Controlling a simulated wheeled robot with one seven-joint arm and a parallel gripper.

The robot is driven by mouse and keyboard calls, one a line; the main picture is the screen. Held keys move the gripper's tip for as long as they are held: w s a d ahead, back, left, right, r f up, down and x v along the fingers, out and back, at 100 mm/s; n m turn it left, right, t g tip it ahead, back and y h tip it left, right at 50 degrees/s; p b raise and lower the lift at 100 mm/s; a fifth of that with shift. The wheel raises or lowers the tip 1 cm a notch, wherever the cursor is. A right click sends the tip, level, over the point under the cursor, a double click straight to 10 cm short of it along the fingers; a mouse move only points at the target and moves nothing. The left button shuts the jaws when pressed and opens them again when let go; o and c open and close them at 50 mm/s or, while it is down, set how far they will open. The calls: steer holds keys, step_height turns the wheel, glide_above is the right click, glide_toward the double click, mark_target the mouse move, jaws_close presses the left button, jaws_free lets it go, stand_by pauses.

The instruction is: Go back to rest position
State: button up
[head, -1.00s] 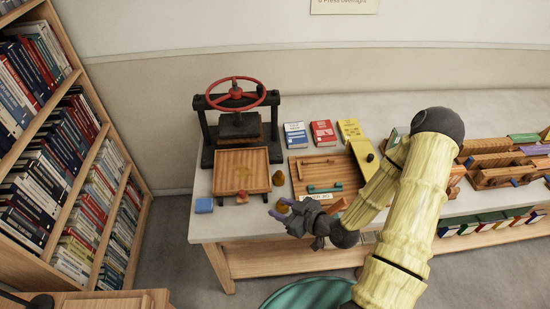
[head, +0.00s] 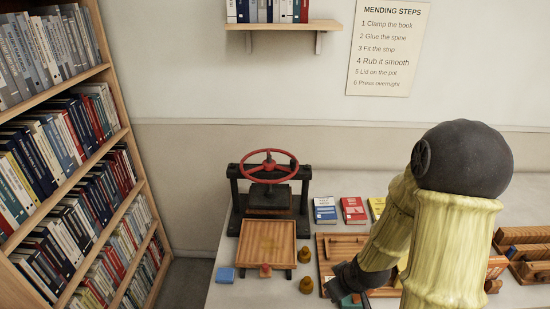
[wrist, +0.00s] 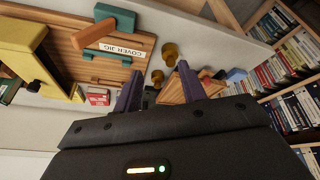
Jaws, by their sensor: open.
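My gripper (wrist: 158,84) shows in the wrist view with its two purple fingers apart and nothing between them. It is above the bench, with the wooden board labelled COVER JIG (wrist: 88,68) beyond it. In the head view my yellow arm stretches over the right of the bench. A dark part of it is near the board (head: 328,246), and the fingers cannot be made out there.
A book press with a red wheel (head: 269,166) stands at the back left of the bench, with a wooden tray (head: 266,243) in front. Brass pots (head: 306,285), a blue block (head: 226,275) and books (head: 354,210) are nearby. A bookcase (head: 75,150) borders the left.

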steer(key=s+r+m, duration=0.2)
steer(key=s+r, duration=0.1)
steer(key=r, duration=0.2)
steer(key=s+a+r+m+g+h, duration=0.1)
steer(key=s+r+m, duration=0.2)
steer(key=r, duration=0.3)
steer(key=shift+s+m+g, duration=0.3)
